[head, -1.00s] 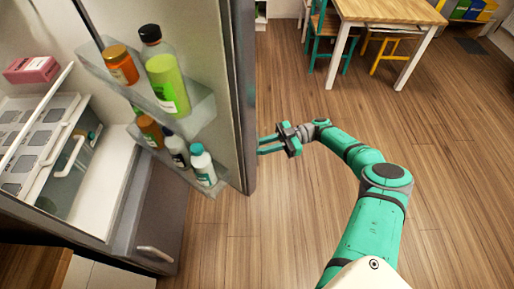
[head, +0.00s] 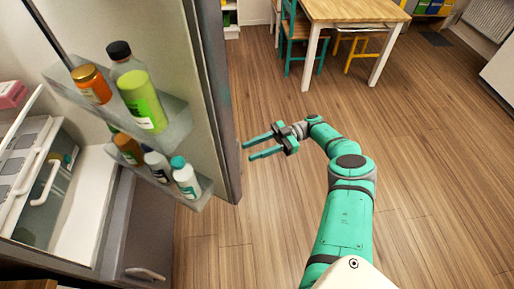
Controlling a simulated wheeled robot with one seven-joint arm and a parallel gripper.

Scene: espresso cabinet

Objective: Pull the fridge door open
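The fridge door (head: 207,100) stands wide open in the head view, its inner side with shelves facing me. Bottles and jars stand on its two door shelves (head: 181,118). The fridge interior (head: 75,205) shows at the left, with drawers and a white shelf. My gripper (head: 246,150) is to the right of the door's free edge, with its two teal fingers spread apart and pointing left. Nothing is between the fingers, and they look apart from the door. The door's outer face and its handle are hidden from this view.
A wooden table (head: 355,12) with a teal chair (head: 299,35) and a yellow stool (head: 361,45) stands at the back. A lower cabinet door or drawer with a handle (head: 146,274) is at the lower left. The wooden floor (head: 440,190) on the right is clear.

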